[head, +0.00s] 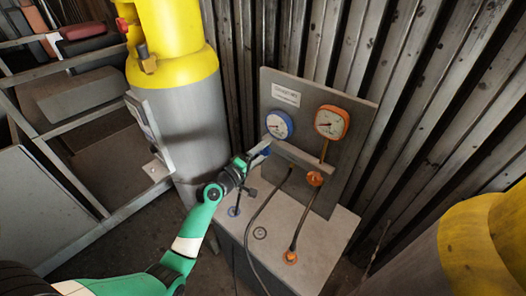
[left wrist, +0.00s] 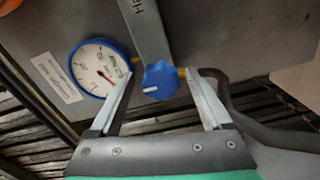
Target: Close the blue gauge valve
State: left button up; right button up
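The blue gauge (head: 279,124) is on a grey upright panel (head: 345,172), above my left gripper (head: 257,156). The blue valve knob (left wrist: 160,80) shows in the left wrist view beside the blue-rimmed gauge (left wrist: 99,68), with a pale mark on its face. The left fingers stand apart on either side of the knob, with open space between each finger and it. In the head view the knob is mostly hidden at the gripper. My right gripper is not in view.
An orange gauge (head: 331,122) and an orange valve (head: 314,179) are to the right on the panel. A grey bar (head: 302,160) crosses in front. A black hose (head: 262,209) hangs down over the grey box (head: 321,244). A yellow-topped cylinder (head: 185,110) stands close on the left.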

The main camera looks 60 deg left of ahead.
pick_arm(q)
jog(key=shift+s+d, duration=0.15)
jog(key=shift+s, duration=0.35)
jog(key=p+v, duration=0.1)
jog(key=v, duration=0.9)
jog(key=shift+s+d, duration=0.2)
jog(key=shift+s, duration=0.05)
